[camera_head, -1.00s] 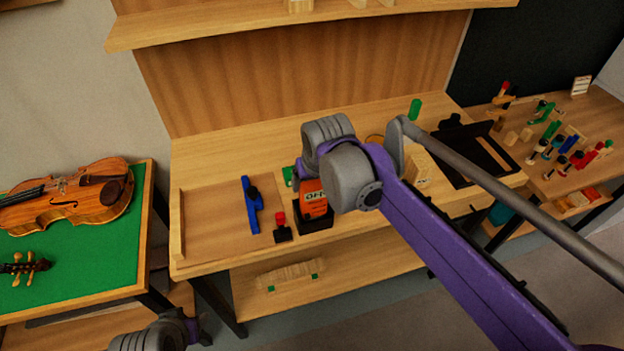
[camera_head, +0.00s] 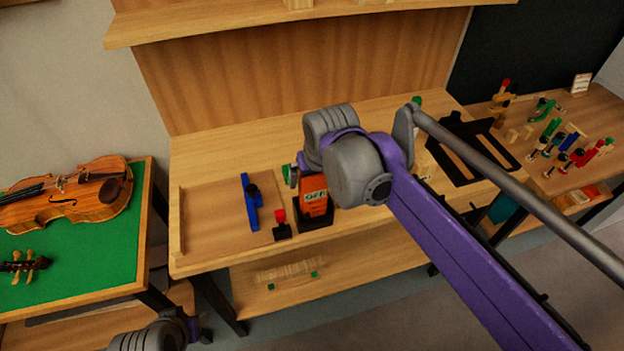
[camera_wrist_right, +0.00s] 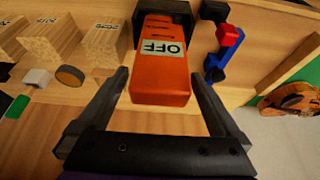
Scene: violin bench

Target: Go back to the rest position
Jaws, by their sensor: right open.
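My right gripper (camera_wrist_right: 160,78) is open. In the right wrist view its two dark fingers stand on either side of an orange block labelled OFF, with a gap on each side. In the head view the fingers are mostly hidden behind my grey and purple wrist, just above the bench. The orange block (camera_head: 315,199) stands in a black holder (camera_head: 313,222) on the wooden bench (camera_head: 225,150). My left arm shows only as a grey and purple end at the bottom left edge; its fingers cannot be made out.
A blue tool (camera_head: 250,203) and a red-topped black item (camera_head: 281,226) lie left of the holder. Wooden blocks (camera_wrist_right: 107,44) stand beside it. A violin (camera_head: 75,193) lies on a green mat (camera_head: 105,262) at left. A shelf (camera_head: 300,28) overhangs the back.

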